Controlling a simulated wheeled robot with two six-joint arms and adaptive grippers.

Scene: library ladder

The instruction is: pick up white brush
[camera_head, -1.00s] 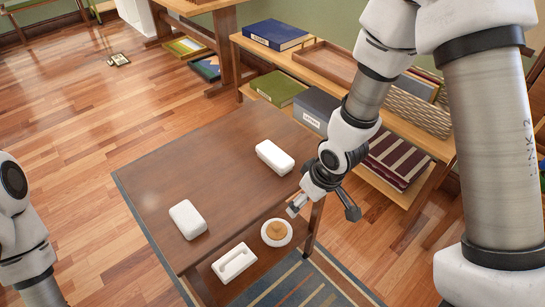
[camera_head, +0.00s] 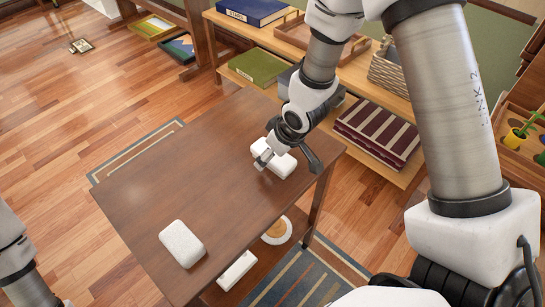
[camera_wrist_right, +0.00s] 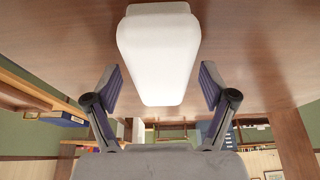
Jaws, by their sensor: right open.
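A white block with rounded edges (camera_head: 274,158), which I take for the white brush, lies on the brown table (camera_head: 200,170) near its right edge. Its bristles cannot be made out. My right gripper (camera_head: 287,160) is open over it in the head view, partly covering it. In the right wrist view the white block (camera_wrist_right: 158,50) reaches in between the two open fingers (camera_wrist_right: 162,88), with a gap on each side. A second, similar white block (camera_head: 182,243) lies at the table's front left. My left arm shows at the left edge, but its gripper is out of view.
On the lower shelf, partly hidden by the tabletop, are a white piece (camera_head: 237,270) and a round white thing with a tan top (camera_head: 277,231). A wooden shelf unit (camera_head: 213,70) with books stands behind. The table's middle is clear.

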